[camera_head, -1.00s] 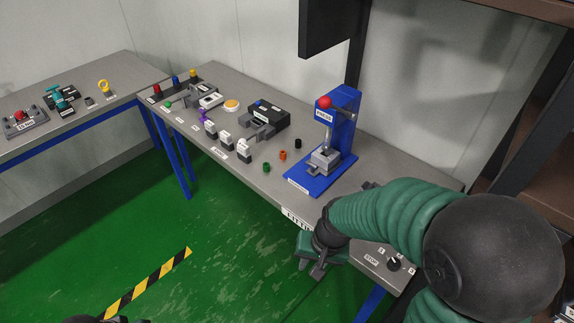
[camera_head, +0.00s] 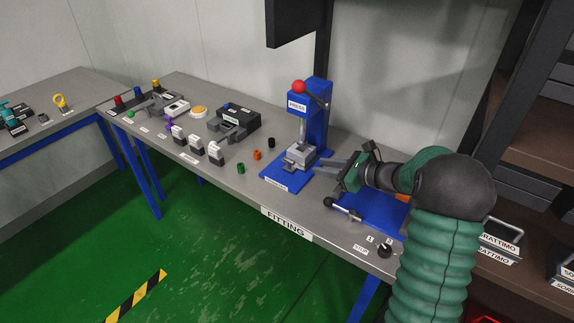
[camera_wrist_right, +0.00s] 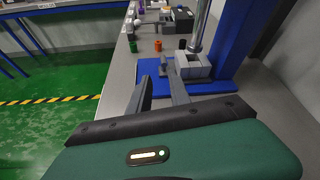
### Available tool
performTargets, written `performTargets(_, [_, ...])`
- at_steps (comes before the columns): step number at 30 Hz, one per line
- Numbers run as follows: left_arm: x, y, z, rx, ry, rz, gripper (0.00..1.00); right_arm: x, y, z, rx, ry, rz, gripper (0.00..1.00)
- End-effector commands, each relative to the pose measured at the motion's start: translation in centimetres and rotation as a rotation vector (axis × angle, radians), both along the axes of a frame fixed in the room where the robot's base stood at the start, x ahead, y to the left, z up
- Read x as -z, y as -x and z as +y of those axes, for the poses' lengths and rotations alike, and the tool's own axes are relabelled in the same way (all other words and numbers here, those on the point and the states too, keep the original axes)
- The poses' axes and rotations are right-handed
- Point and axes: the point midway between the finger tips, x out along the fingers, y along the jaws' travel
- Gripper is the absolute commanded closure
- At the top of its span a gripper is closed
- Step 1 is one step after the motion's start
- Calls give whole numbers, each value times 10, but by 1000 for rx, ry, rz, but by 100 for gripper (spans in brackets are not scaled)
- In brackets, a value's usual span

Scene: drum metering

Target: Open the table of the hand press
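The blue hand press (camera_head: 316,112), with a red ball knob on top, stands on the grey workbench. Its grey table block (camera_head: 299,156) sits low on the blue base plate under the ram; the block also shows in the right wrist view (camera_wrist_right: 194,66), with a small grey tab at its left side. My right gripper (camera_head: 318,168) is just right of the block, fingers pointing left towards it. In the right wrist view the fingers (camera_wrist_right: 158,80) are apart with nothing between them. I cannot tell whether a fingertip touches the tab. My left gripper is out of view.
Small green (camera_head: 241,168), orange (camera_head: 257,155) and black (camera_head: 271,142) cylinders stand left of the press. A blue plate with a black-knobbed lever (camera_head: 341,208) and a dark rotary switch (camera_head: 384,250) lie towards the front right. A dark post rises behind the press.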

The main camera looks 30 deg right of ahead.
Motion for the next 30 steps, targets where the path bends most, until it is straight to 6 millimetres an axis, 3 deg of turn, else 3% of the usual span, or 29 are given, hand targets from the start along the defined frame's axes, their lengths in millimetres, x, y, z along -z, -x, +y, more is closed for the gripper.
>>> performTargets(9, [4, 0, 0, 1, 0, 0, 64, 34, -73, 24, -5, 0, 3, 76])
performTargets(16, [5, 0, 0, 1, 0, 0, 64, 52, -117, 39, -4, 4, 4, 76])
performTargets(21, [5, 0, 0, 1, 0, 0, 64, 57, -130, 42, -2, 2, 3, 76])
performTargets(28, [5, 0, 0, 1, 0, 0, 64, 58, -131, 42, -2, 1, 2, 76])
performTargets(30, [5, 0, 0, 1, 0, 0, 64, 58, -131, 42, -2, 2, 3, 83])
